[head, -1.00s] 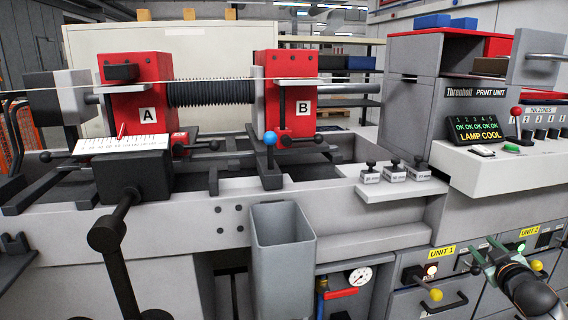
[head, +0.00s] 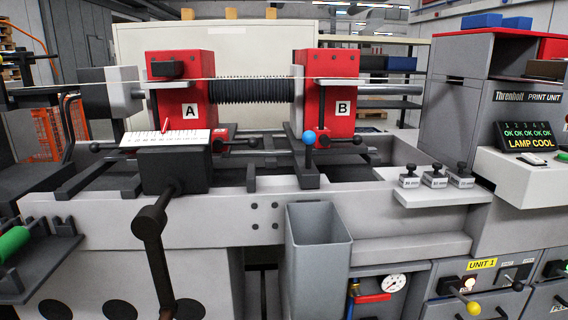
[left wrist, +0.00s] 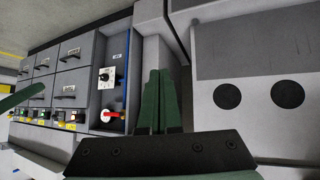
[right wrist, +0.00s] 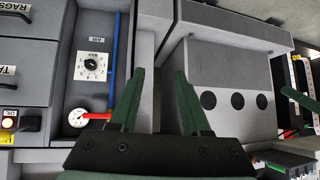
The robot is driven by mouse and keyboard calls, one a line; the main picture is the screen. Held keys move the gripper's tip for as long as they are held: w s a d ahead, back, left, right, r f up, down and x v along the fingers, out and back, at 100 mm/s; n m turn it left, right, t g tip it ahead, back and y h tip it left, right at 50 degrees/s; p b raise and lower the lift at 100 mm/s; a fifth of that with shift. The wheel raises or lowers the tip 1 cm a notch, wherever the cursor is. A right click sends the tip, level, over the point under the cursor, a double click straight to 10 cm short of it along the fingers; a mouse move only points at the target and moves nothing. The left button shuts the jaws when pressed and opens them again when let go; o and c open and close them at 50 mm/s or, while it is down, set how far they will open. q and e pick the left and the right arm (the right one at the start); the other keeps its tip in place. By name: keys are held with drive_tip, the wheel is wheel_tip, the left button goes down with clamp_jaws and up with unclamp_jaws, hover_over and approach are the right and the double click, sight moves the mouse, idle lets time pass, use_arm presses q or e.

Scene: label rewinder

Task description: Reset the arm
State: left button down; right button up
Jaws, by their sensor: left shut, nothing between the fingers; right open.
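A black jointed arm (head: 151,222) with a round knuckle hangs from a black block (head: 174,175) at the front left of the machine, and its lower end leaves the picture. A white scale plate (head: 165,140) with a red pointer sits on the block, in front of red unit A (head: 182,85). My left gripper (left wrist: 159,72) is shut and empty in the left wrist view, in front of the grey cabinet front. My right gripper (right wrist: 160,72) is open and empty in the right wrist view, with grey panels beyond it. Neither gripper shows in the head view.
A grey open bin (head: 319,235) stands at the machine's front. A blue-knobbed lever (head: 309,138) rises between units A and B (head: 341,90). Small weights (head: 434,178) sit on a ledge. A display (head: 526,136) reads LAMP COOL. A green roller (head: 14,241) is at left.

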use_arm(q)
wheel_tip(320, 180, up, 14)
drive_tip(key=s+a+p, duration=0.1)
drive_tip(key=a+p, duration=0.1)
drive_tip(key=p, duration=1.7)
drive_tip(key=shift+a+r+n+y, duration=0.25)
drive_tip(key=shift+a+n+y, duration=0.05)
drive_tip(key=shift+a+y, duration=0.1)
use_arm(e)
wheel_tip(320, 180, up, 15)
drive_tip(key=s+d, duration=0.1)
drive_tip(key=d, duration=0.1)
drive_tip(key=shift+s+f+m+h, duration=0.2)
drive_tip(key=shift+s+m+h, duration=0.15)
drive_tip(key=shift+m+h, duration=0.05)
use_arm(q)
drive_tip(key=shift+s+d+f, duration=0.1)
